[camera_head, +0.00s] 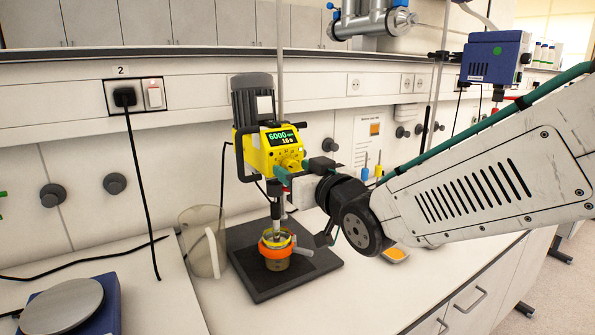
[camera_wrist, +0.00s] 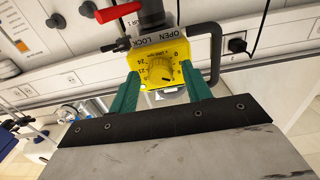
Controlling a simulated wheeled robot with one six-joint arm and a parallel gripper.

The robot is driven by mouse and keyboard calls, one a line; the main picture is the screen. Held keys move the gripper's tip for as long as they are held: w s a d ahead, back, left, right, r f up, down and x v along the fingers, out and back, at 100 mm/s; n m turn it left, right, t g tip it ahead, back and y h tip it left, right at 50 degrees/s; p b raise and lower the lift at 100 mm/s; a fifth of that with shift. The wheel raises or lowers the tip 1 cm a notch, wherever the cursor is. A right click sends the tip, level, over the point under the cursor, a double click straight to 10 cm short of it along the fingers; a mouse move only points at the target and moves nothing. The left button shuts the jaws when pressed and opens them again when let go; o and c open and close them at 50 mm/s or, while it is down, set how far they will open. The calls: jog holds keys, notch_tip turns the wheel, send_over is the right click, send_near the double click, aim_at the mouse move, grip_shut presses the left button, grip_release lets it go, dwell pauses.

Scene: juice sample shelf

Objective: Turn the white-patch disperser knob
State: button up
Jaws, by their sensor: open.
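The yellow disperser (camera_head: 258,151) stands upright on its stand, with a grey motor on top that bears a white patch (camera_head: 264,105). Its display reads 6000. Its yellow ribbed knob (camera_head: 291,164) sits below the display on the front. In the wrist view the knob (camera_wrist: 160,71) shows face-on with a numbered scale around it. My gripper (camera_wrist: 161,88) is open, its green fingers either side of the knob with gaps to both. In the head view my gripper (camera_head: 300,170) is close in front of the disperser and partly hides the lower body. Finger contact with the housing cannot be told.
An orange-clamped vessel (camera_head: 276,248) sits under the shaft on the black base plate (camera_head: 258,285). A clear jug (camera_head: 203,243) stands to the left. A red lever (camera_wrist: 105,13) and an OPEN LOCK label show in the wrist view. A blue device (camera_head: 495,57) hangs at right.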

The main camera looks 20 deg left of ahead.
jog(key=c, duration=1)
jog(key=shift+n, duration=0.3)
jog(key=n, duration=1.1)
jog(key=shift+n, duration=0.3)
